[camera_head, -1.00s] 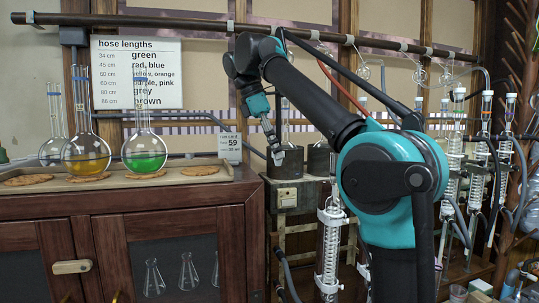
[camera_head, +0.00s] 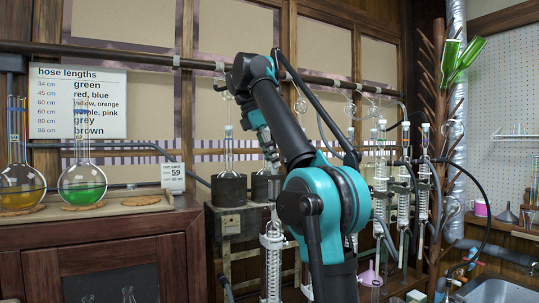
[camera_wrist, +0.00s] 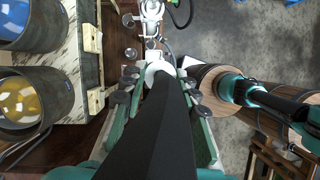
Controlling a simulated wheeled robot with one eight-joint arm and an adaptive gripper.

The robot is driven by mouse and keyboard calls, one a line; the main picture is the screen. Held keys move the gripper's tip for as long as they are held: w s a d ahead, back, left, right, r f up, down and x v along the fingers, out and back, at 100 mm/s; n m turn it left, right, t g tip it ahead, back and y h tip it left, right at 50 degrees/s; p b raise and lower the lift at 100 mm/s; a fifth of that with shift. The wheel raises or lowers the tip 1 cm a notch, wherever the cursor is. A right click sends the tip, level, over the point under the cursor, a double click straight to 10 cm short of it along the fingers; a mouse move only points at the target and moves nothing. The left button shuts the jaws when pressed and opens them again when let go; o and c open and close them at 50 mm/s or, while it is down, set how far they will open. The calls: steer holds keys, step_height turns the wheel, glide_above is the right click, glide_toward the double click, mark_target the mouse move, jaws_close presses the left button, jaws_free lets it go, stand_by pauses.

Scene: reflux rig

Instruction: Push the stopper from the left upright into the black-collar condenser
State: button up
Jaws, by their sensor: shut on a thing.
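My gripper (camera_head: 271,163) points down in the head view, right of the heating mantles and above a clear condenser (camera_head: 272,238) with a coiled inner tube. In the wrist view my gripper's fingers (camera_wrist: 157,82) are closed around a pale, round-topped piece (camera_wrist: 157,70), which looks like the stopper. Its lower part is hidden by the fingers and my dark gripper body. Glassware, seen from above, shows just beyond the fingertips. I cannot tell whether the stopper touches the condenser's mouth, nor make out the collar colour.
Two dark heating mantles (camera_head: 228,190) stand close left of my gripper; the wrist view shows blue and yellow contents. Several tall condensers (camera_head: 404,190) stand at right, near a drying tree (camera_head: 437,130) with green bottles. Flasks (camera_head: 82,185) sit on the left cabinet. A rail (camera_head: 120,54) runs behind.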

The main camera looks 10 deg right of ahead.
mark_target(272, 169)
steer(key=shift+f, duration=0.65)
steer(key=shift+f, duration=0.2)
steer(key=shift+f, duration=0.35)
steer(key=shift+f, duration=0.5)
stand_by(0.9)
steer(key=o, duration=0.9)
steer(key=shift+o, duration=0.2)
